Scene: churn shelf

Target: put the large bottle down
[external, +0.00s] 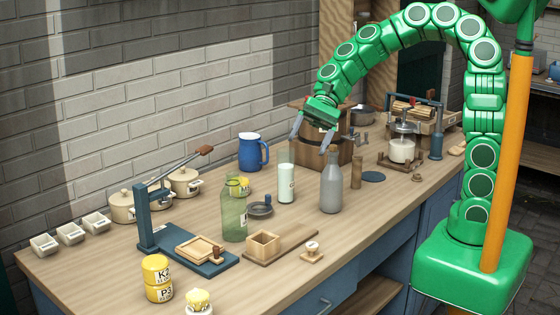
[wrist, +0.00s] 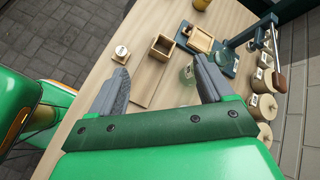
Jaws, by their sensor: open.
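A grey bottle (external: 331,186) stands upright on the wooden bench. A see-through green bottle (external: 234,212) stands upright further left; part of it shows by a finger in the wrist view (wrist: 188,74). I cannot tell which of the two is the large bottle. My gripper (external: 309,144) is open and empty above the bench, its fingers pointing down. In the external view one fingertip is just above the grey bottle's neck, apart from its body. The grey bottle is not visible there.
A white-filled glass (external: 286,183) stands beside the grey bottle. A wooden box (external: 264,245), a lever press (external: 145,225) and yellow tins (external: 157,280) are nearer. The bench's front right is fairly clear.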

